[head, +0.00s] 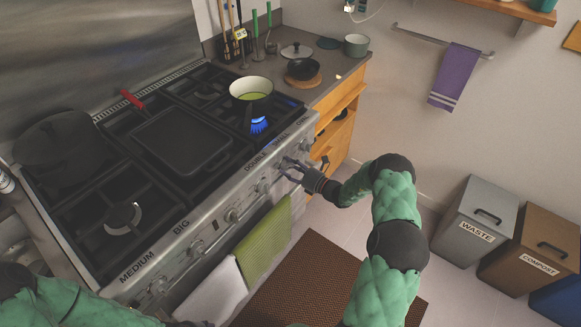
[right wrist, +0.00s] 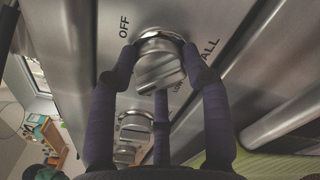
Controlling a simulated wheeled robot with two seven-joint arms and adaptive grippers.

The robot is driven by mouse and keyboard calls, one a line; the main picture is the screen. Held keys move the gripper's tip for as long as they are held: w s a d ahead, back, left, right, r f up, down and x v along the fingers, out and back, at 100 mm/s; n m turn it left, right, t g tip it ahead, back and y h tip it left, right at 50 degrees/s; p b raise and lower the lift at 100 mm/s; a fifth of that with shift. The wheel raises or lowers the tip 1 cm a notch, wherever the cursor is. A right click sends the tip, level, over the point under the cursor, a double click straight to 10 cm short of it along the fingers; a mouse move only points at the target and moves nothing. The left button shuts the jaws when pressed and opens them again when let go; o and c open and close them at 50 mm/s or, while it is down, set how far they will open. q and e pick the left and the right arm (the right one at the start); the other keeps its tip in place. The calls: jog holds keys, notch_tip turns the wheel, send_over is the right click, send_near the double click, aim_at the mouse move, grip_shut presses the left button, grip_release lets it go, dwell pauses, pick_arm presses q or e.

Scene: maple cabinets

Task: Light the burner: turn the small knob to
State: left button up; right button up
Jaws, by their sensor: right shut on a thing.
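My right gripper (head: 288,168) is at the stove's front panel, near its right end. In the right wrist view its dark fingers (right wrist: 160,70) are closed around a round metal knob (right wrist: 160,62). OFF is printed left of the knob; a partly hidden label ending in ALL is at its right.
A row of other knobs (head: 232,214) runs along the stove (head: 185,235) front. A green towel (head: 262,240) and a white towel (head: 205,290) hang below. A black griddle (head: 181,140) and a covered pan (head: 65,145) sit on the grates. Bins (head: 475,217) stand at the right.

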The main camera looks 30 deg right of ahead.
jog(key=o, duration=1.2)
jog(key=v, duration=1.2)
jog(key=shift+f, duration=0.1)
